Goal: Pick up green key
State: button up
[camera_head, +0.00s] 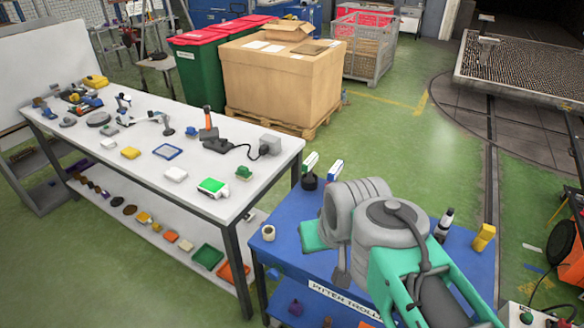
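I cannot make out a clear key shape. A small green object (244,172) lies near the front right edge of the white table, too small to identify. A green and white object (212,186) lies to its left. My arm reaches in from the lower right over the blue trolley. Its large grey joints fill the area above the trolley and hide part of its top. My gripper cannot be made out; the end of the arm seems hidden behind these joints. I see nothing held.
The white table (130,182) carries many small objects, including an orange-handled tool (207,124) and a grey box with a cable (270,144). The blue trolley (290,212) stands close to its right, with bottles and a yellow block (483,237). A large cardboard box (265,90) stands behind; green floor is open beyond.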

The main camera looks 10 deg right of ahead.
aim_at(307, 167)
jog(key=i, duration=0.8)
jog(key=u, duration=1.8)
jog(key=i, duration=0.5)
jog(key=z, duration=0.05)
